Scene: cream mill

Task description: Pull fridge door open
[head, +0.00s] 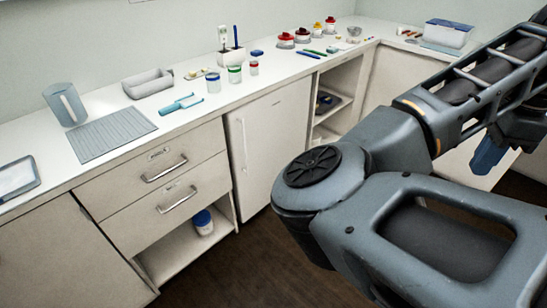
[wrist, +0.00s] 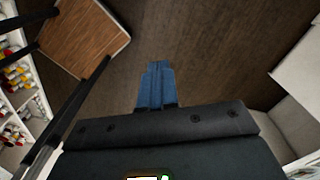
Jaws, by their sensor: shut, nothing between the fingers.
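A pale door (head: 272,140) with a long vertical handle (head: 243,145) along its left edge is set under the counter. It looks like the fridge door, and it appears closed. My gripper (head: 487,155) is at the far right of the head view, well apart from the door and handle, partly behind my arm. In the wrist view my gripper's blue fingers (wrist: 155,85) are together and empty, over dark floor. The handle cannot be made out in the wrist view.
The counter (head: 105,100) holds a jug (head: 65,104), a ribbed mat (head: 112,134), a tray (head: 148,83) and several small jars. Drawers (head: 150,175) stand left of the door, open shelves (head: 338,90) right. The floor (head: 225,270) before the door is clear.

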